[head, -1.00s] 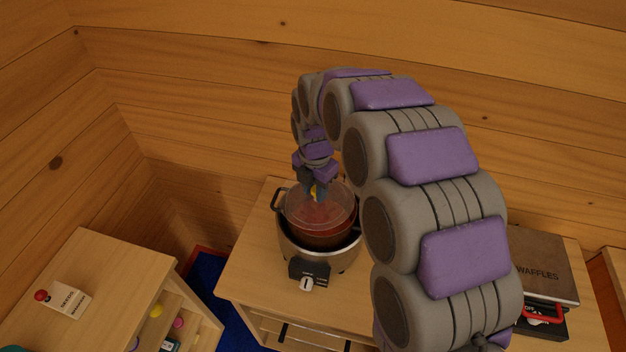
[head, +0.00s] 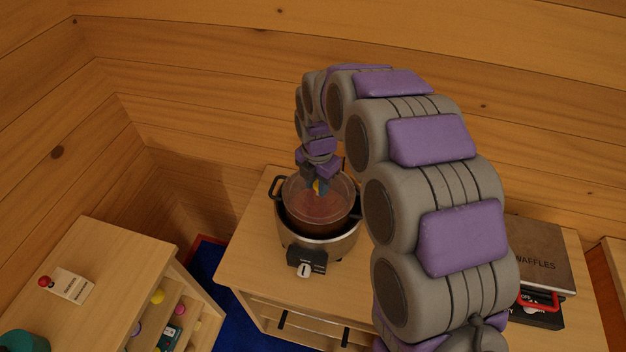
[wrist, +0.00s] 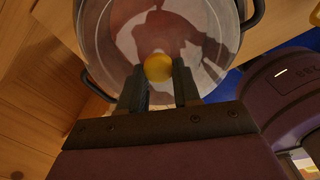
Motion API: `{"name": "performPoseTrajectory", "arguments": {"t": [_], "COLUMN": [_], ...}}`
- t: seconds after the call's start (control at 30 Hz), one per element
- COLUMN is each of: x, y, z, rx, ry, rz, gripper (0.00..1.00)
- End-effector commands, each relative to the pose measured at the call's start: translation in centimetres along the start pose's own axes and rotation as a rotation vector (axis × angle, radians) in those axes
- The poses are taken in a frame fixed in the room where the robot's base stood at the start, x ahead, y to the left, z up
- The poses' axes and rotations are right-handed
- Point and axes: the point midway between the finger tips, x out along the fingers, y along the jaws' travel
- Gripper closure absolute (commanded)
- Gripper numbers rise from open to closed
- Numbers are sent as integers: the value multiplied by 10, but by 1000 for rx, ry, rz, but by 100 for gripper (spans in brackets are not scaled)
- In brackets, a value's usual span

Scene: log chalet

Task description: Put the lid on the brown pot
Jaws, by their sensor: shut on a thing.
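A lower shelf unit (head: 110,265) with a card and small colored items stands at left. Log walls close off the back.

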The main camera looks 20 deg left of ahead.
Motion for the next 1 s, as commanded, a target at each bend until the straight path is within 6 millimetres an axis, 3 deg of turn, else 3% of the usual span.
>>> {"name": "performPoseTrajectory", "arguments": {"t": [0.3,0.33,0.63,0.8,1.0], "x": [3,3,2,2,2], "y": [6,6,4,3,5], "z": [-4,-4,-2,-2,-2], "rx": [-1,-1,0,0,0], "ry": [-4,-4,-3,-2,-3], "rz": [-5,-5,-2,-1,-2], "gripper": [100,67,38,38,19]}}
